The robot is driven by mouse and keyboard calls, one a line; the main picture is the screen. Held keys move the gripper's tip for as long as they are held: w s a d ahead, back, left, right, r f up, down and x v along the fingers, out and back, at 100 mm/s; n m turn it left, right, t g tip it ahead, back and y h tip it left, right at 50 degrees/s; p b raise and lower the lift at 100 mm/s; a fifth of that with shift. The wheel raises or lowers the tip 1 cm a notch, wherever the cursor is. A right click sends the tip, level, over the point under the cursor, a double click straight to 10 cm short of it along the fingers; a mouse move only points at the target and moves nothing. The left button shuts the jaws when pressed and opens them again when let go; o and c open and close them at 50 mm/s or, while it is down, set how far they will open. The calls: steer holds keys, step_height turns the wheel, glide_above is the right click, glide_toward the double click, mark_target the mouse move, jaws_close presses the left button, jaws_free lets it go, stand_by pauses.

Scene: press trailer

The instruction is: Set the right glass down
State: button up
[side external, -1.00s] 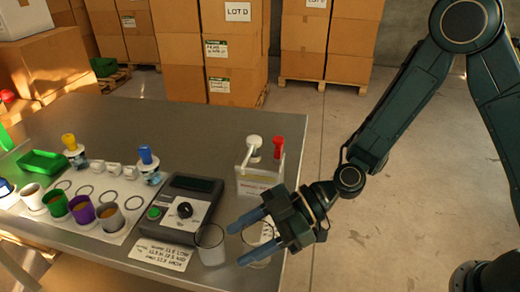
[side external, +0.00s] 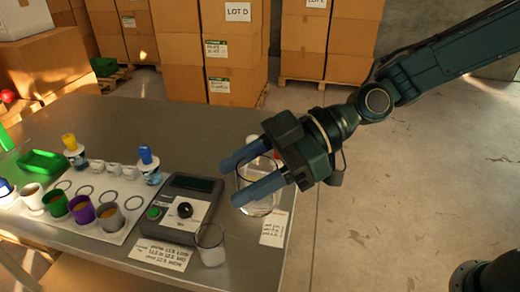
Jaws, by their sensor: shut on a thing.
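The right glass (side external: 258,208) is a clear tumbler between the two blue fingers of my gripper (side external: 231,183). My gripper is shut on it from the right side. The glass looks upright and appears to be above the table, though its exact height is hard to judge. Parts of it are hidden behind the fingers. A second clear glass (side external: 210,245) stands on the table at the lower left of the held one, apart from it, beside a dark grey device (side external: 181,207).
A printed card (side external: 273,229) lies bare near the right table edge, and another card (side external: 160,254) lies before the device. A white tray (side external: 115,237) with several coloured cups is at left. The white dispenser stand is mostly hidden behind my gripper.

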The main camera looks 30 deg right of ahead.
steer(key=shift+r, duration=0.6)
steer(key=shift+w+f, duration=0.1)
steer(key=shift+w+d+f+m+t, duration=0.3)
steer(key=shift+w+f+m+t, duration=0.1)
steer(key=shift+w+t, duration=0.1)
steer(key=w+d+f+m+t+h, duration=0.5)
steer(key=w+d+f+m+t, duration=0.2)
steer(key=d+f, duration=0.25)
steer(key=w+a+f, duration=0.4)
steer(key=a, duration=0.1)
steer(key=shift+w+a+m, duration=0.15)
steer(key=shift+a+m, duration=0.15)
steer(key=shift+a, duration=0.05)
steer(key=shift+f, duration=0.15)
steer(key=shift+f, duration=2.45)
